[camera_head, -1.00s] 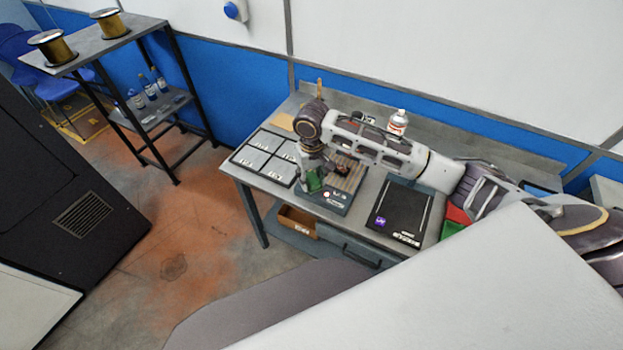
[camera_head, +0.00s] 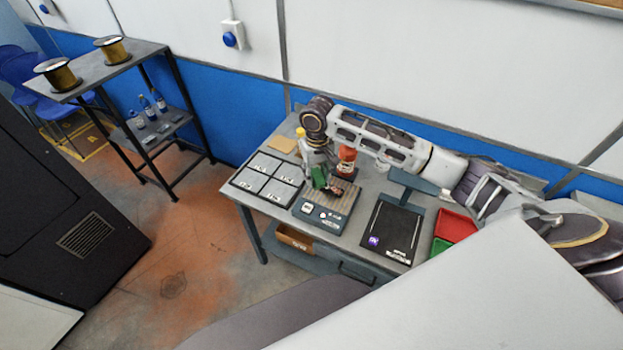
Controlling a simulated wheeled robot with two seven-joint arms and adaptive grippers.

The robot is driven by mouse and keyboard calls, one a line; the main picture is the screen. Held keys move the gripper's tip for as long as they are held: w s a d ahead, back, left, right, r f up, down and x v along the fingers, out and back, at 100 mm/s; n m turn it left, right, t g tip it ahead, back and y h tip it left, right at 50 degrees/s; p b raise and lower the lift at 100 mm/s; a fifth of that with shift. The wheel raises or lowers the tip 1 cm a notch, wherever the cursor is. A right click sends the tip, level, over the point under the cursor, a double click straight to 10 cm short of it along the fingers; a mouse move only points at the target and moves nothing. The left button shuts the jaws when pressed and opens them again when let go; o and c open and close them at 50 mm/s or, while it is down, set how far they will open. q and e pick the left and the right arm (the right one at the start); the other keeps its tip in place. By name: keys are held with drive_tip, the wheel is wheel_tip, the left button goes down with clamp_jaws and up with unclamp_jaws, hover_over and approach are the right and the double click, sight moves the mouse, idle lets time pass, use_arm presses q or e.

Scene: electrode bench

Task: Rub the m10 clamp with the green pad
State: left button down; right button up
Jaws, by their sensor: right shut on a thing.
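My right gripper (camera_head: 319,168) is above the back left part of the grey slatted fixture (camera_head: 325,206) on the bench, pointing down. It is shut on the green pad (camera_head: 318,178). The pad hangs upright beneath it; whether it touches anything below cannot be told. A small dark part (camera_head: 342,190) with reddish spots lies on the slats, just right of the pad. It may be the m10 clamp, but its label is not readable and my gripper partly hides the area. My left gripper is not in view.
A tray with several labelled plates (camera_head: 268,181) lies left of the fixture. A black scale-like device (camera_head: 391,232) stands right of it, then a red bin (camera_head: 456,226) and a green bin (camera_head: 441,246). A red-orange bottle (camera_head: 347,158) stands close behind the gripper.

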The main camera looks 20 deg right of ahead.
drive_tip(key=w+d+f+n+p, duration=0.1)
drive_tip(key=d+n, duration=0.4)
drive_tip(key=n, duration=1)
drive_tip(key=shift+w+d+f+n+p, duration=0.4)
drive_tip(key=shift+w+p, duration=0.25)
drive_tip(key=shift+w, duration=0.5)
